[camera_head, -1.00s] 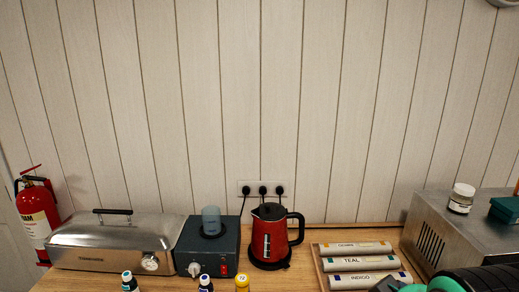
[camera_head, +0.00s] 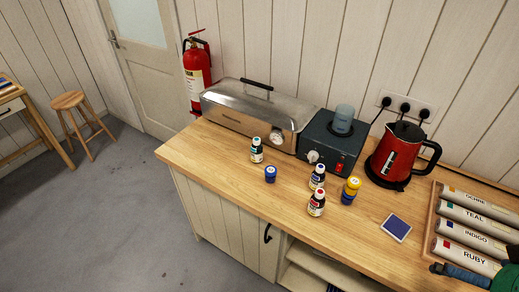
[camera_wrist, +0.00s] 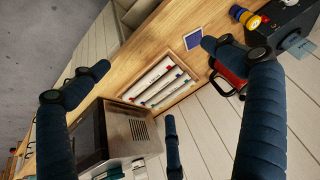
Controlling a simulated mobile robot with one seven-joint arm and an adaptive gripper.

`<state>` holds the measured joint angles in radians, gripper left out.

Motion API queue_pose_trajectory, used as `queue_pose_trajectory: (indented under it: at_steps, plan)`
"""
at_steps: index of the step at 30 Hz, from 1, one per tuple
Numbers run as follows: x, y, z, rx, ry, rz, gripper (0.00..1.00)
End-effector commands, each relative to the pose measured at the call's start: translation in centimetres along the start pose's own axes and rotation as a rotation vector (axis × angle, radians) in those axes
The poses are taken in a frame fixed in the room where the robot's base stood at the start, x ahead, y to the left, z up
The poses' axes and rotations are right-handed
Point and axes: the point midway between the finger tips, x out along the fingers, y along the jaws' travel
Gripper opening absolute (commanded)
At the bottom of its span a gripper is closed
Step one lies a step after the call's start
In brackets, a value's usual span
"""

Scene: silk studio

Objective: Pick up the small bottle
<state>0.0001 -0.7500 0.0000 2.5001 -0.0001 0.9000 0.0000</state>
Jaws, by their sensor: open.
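Several small bottles stand upright on the wooden counter in the head view. One has a teal-marked cap (camera_head: 257,150), one a blue-marked cap (camera_head: 318,177) and one a red-marked cap (camera_head: 317,203). The frames do not show which one is meant. My gripper (camera_wrist: 155,57) is open, its dark blue fingers spread wide with nothing between them in the wrist view. Part of it appears at the lower right edge of the head view, well to the right of the bottles.
A short blue jar (camera_head: 270,174) and a yellow-topped container (camera_head: 351,190) stand near the bottles. Behind are a steel box (camera_head: 240,115), a grey heater (camera_head: 330,140) and a red kettle (camera_head: 398,155). A blue pad (camera_head: 396,227) and labelled tubes (camera_head: 470,237) lie rightward.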

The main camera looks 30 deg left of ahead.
Motion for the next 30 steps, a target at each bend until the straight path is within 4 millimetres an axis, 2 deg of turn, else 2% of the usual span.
queue_pose_trajectory:
  at_steps: [12,13,18,19,30]
  plan:
    - [0.00,0.00,-0.01,0.000,0.000,0.000,1.00]
    - [-0.01,0.00,-0.01,0.000,0.000,0.000,0.98]
    - [0.00,0.00,0.00,0.000,0.000,0.000,0.64]
    - [0.00,0.00,0.00,0.000,0.000,0.000,0.61]
    - [-0.11,-0.10,-0.29,-0.001,-0.001,-0.002,0.61]
